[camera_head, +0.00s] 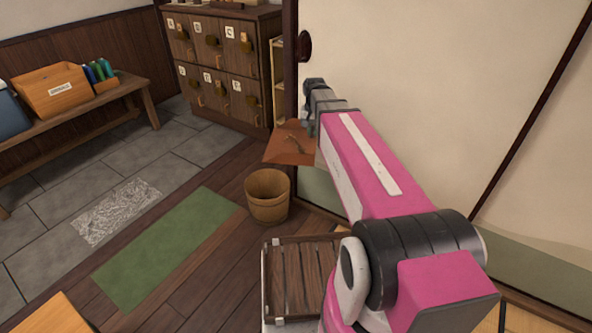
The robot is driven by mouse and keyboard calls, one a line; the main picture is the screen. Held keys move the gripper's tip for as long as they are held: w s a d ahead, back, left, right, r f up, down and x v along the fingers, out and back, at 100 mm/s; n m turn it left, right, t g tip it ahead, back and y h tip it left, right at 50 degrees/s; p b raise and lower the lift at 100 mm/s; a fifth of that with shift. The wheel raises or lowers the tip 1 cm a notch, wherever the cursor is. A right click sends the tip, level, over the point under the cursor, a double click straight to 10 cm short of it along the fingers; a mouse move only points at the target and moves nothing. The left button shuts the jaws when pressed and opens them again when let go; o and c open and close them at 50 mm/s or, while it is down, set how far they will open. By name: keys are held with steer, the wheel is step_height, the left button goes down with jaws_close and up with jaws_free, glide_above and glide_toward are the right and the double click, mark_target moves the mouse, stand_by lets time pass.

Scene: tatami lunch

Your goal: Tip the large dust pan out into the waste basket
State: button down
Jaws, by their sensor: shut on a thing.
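The large dust pan (283,152) is a flat reddish-brown pan, partly hidden behind my arm. A small dark twig-like shape lies on it, too small to tell for sure. My gripper (309,124) is shut on the dust pan at its far right side; the grip itself is mostly hidden. The pan looks roughly level. The waste basket (267,207) is a round wooden bucket standing upright on the floor, just below and left of the pan in the picture. Its inside looks empty, as far as I can see.
A slatted wooden crate (302,285) stands in front of the basket. A lettered locker cabinet (216,60) is behind, and a pale sliding panel (440,90) is on the right. A bench (135,100) with boxes stands left. The green mat (165,250) is clear.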

steer(key=w+a+f+m, duration=0.1)
steer(key=w+a+f, duration=0.15)
steer(key=f, duration=0.75)
steer(key=w+a+f+m, duration=0.1)
steer(key=w+f+m, duration=0.15)
steer(key=f, duration=0.85)
steer(key=w+a+f, duration=0.2)
steer(key=w+f, duration=0.1)
steer(key=f, duration=0.7)
steer(key=w+a+r+g+h, duration=0.4)
steer(key=w+a+r+h, duration=0.1)
steer(key=a, duration=0.3)
steer(key=shift+r+h, duration=0.35)
steer(key=shift+h, duration=0.55)
steer(key=shift+d, duration=0.1)
